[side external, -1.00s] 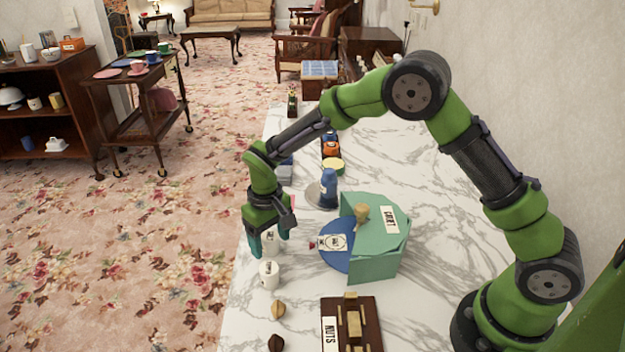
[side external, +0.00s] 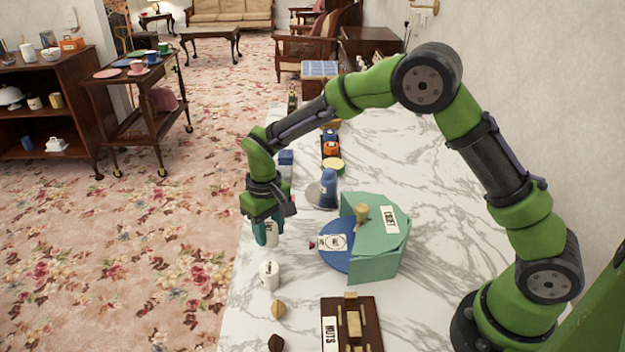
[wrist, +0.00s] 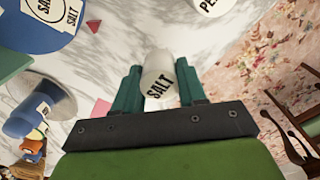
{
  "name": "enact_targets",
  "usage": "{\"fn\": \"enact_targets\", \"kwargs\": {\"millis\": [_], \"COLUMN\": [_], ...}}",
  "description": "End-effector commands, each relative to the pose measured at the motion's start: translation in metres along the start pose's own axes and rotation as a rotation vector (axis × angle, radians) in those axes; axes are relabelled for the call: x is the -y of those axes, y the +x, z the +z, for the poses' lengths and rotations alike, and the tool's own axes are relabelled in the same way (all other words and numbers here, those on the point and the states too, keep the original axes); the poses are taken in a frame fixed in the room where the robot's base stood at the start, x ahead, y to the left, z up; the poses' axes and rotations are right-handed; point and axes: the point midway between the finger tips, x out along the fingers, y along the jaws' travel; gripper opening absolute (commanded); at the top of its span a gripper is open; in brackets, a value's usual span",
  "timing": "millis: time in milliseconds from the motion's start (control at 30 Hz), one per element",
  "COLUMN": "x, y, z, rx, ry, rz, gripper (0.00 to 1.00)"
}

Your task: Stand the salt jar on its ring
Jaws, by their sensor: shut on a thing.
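The white salt jar (wrist: 158,82), marked SALT, is between the fingers of my gripper (wrist: 163,92) in the wrist view. In the side view my gripper (side external: 267,232) is shut on the jar (side external: 271,236), low over the left part of the marble top. I cannot tell whether the jar's base touches the surface. The ring marked SALT is on a white label (side external: 332,242) on the blue disc (side external: 337,262), to the right of the gripper. Part of that label (wrist: 47,10) shows at the wrist view's upper left.
A second white jar (side external: 268,275), lettered PE in the wrist view (wrist: 207,5), stands close to the gripper. A green box (side external: 378,262) borders the disc. A blue object (side external: 328,187) stands behind. A brown NUTS board (side external: 365,325) is in front. The counter's left edge is near.

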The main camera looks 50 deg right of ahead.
Motion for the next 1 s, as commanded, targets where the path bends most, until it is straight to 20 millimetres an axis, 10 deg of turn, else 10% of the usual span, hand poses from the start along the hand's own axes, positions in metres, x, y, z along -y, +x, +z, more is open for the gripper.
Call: {"fn": "enact_targets", "kwargs": {"millis": [500,733,1000], "x": [-0.029,-0.091,-0.111], "y": [-0.108,-0.165,-0.170], "z": [-0.002,0.047,0.093], "rx": [-0.008,-0.005,0.002], "ry": [0.052,-0.084,-0.361], "rz": [-0.001,-0.001,-0.001], "gripper": [0.09,0.09,0.09]}}
